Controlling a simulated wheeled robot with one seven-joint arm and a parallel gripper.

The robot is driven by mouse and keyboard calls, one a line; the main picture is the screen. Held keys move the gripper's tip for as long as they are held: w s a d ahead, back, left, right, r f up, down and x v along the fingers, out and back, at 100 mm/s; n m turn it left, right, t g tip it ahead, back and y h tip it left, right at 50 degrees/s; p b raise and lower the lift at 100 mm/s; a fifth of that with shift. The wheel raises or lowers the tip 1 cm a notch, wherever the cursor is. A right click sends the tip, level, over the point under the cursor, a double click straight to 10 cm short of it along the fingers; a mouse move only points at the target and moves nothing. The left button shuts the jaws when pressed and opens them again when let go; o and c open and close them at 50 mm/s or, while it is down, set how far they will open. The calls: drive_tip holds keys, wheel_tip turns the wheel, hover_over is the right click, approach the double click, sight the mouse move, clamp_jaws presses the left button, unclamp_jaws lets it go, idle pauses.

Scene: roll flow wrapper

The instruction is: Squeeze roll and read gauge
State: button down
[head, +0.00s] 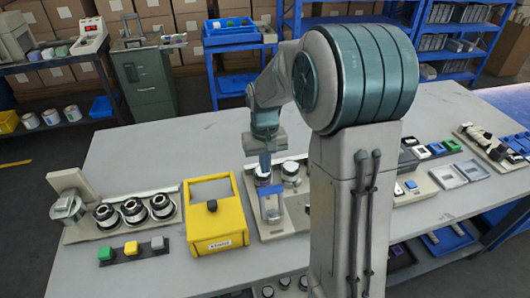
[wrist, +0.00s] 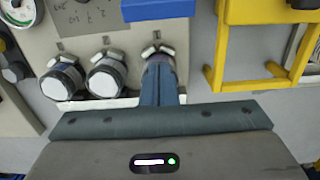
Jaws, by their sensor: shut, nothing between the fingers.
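My gripper (head: 264,168) is over the light grey panel (head: 270,232) in the middle of the table. In the wrist view its fingers (wrist: 158,62) are together, with their tips at a metal-rimmed round part (wrist: 165,48), which they partly cover. I cannot tell whether they touch it. Two similar dark cylinders with silver rims (wrist: 60,78) stand beside it to the left. A dial gauge (wrist: 18,12) with a white face and green mark is cut off at the top left corner; its reading is not legible. I cannot tell which part is the roll.
A blue block (wrist: 158,9) sits just beyond the fingertips; it shows in the head view too (head: 271,206). A yellow box (head: 215,235) stands left of the panel, near several round metal units (head: 133,210). My arm hides the table's middle right. The table's back left is clear.

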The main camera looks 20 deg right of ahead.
drive_tip(key=f, duration=0.3)
drive_tip(key=shift+s+f, duration=0.1)
drive_tip(key=shift+s, duration=0.15)
drive_tip(key=s, duration=0.1)
drive_tip(key=s+r, duration=0.1)
drive_tip(key=s+p, duration=0.1)
drive_tip(key=shift+s+r, duration=0.2)
drive_tip(key=shift+r, duration=0.05)
drive_tip(key=shift+s+b, duration=0.1)
drive_tip(key=shift+b, duration=0.2)
